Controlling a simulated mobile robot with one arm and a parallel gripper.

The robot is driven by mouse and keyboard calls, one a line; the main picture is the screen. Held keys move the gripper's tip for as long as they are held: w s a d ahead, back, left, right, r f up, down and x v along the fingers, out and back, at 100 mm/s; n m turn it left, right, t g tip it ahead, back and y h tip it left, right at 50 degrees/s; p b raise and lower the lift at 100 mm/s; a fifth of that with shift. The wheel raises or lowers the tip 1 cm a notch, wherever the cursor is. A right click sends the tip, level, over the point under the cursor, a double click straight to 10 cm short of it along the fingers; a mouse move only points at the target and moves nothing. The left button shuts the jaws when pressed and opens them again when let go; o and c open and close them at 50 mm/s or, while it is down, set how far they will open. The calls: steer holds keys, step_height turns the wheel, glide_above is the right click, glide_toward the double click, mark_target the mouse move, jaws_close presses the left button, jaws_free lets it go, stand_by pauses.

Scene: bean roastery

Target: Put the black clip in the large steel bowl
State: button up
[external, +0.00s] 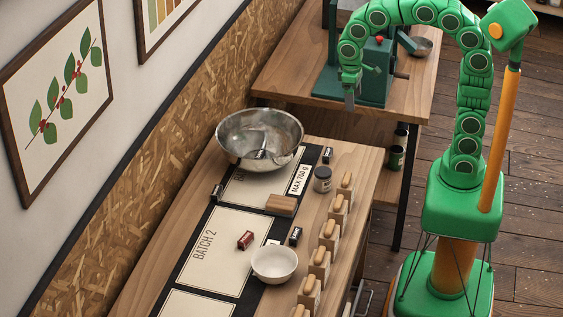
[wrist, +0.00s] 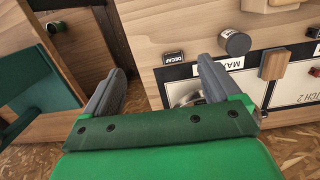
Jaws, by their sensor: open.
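The large steel bowl (external: 229,151) stands at the far left of the batch table. A dark and silvery item lies in it; I cannot tell what it is. Several small black clips lie on the table: one right of the bowl (external: 327,155), one left below the bowl (external: 217,192), and one above the white bowl (external: 295,236). In the wrist view a black clip marked DECAF (wrist: 174,58) lies near the table edge, beyond my fingers. My gripper (external: 350,98) is open and empty, raised clear of the clips. Its fingers (wrist: 162,78) partly hide the bowl in the wrist view.
A dark jar (external: 322,180) and a wooden block (external: 281,205) stand near the bowl. A red clip (external: 245,240) and a white bowl (external: 274,264) are nearer the front. Wooden-handled pieces (external: 328,235) line the right edge. A green machine (external: 378,72) stands on the back table.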

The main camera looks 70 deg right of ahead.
steer(key=s+d+f, duration=0.1)
steer(key=s, duration=1.1)
steer(key=s+d+f, duration=0.1)
steer(key=s+f, duration=0.1)
steer(key=s, duration=1)
steer(key=shift+f+g, duration=0.2)
steer(key=shift+g, duration=0.2)
